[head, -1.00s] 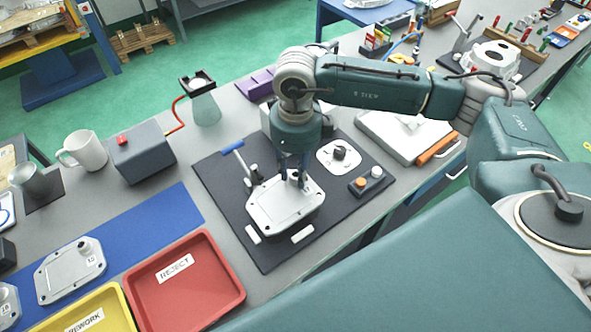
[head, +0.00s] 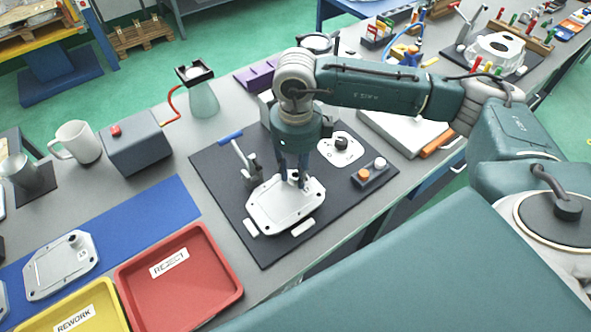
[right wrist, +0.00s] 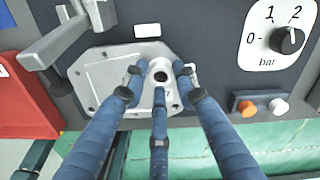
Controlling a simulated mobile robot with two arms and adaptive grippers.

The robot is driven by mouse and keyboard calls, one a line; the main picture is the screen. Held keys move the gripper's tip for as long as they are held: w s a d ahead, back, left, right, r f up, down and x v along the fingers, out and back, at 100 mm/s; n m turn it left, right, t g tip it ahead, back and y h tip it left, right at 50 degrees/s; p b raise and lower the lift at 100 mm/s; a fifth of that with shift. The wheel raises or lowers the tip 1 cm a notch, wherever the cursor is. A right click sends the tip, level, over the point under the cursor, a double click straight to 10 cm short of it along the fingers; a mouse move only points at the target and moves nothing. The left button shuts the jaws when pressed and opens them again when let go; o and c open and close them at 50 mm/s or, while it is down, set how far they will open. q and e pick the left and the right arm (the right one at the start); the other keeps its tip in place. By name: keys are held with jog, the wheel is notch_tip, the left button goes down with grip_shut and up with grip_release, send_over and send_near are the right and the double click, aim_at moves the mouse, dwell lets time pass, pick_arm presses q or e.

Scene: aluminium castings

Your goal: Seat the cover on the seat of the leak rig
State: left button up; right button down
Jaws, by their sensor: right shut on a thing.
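The cover (head: 275,210) is a flat silver casting with rim holes and a raised boss. It lies level at the seat of the leak rig (head: 225,175), on the rig's dark plate, and hides the seat. My right gripper (head: 293,180) points down and is shut on the cover's boss. In the right wrist view, its three blue fingers stand around the boss (right wrist: 160,72) of the cover (right wrist: 105,75). I cannot tell whether the cover's underside fully touches the seat. My left gripper is not in view.
A lever clamp (head: 246,163) stands close behind the cover's left side. A pressure dial (head: 341,147) and a button box (head: 367,174) are to the right. Two white blocks lie at the front. A red reject tray (head: 205,300) and another cover (head: 60,265) on a blue mat are left.

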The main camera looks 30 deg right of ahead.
jog(key=shift+b, duration=0.85)
dwell(1.1)
jog(key=shift+f, duration=0.2)
jog(key=shift+f+b, duration=0.3)
jog(key=shift+b, duration=0.2)
jog(key=shift+f+b, duration=0.55)
jog(key=c, duration=1.3)
grip_release()
jog(key=shift+r, duration=0.15)
notch_tip(320, 180, up, 12)
jog(key=shift+f, duration=0.1)
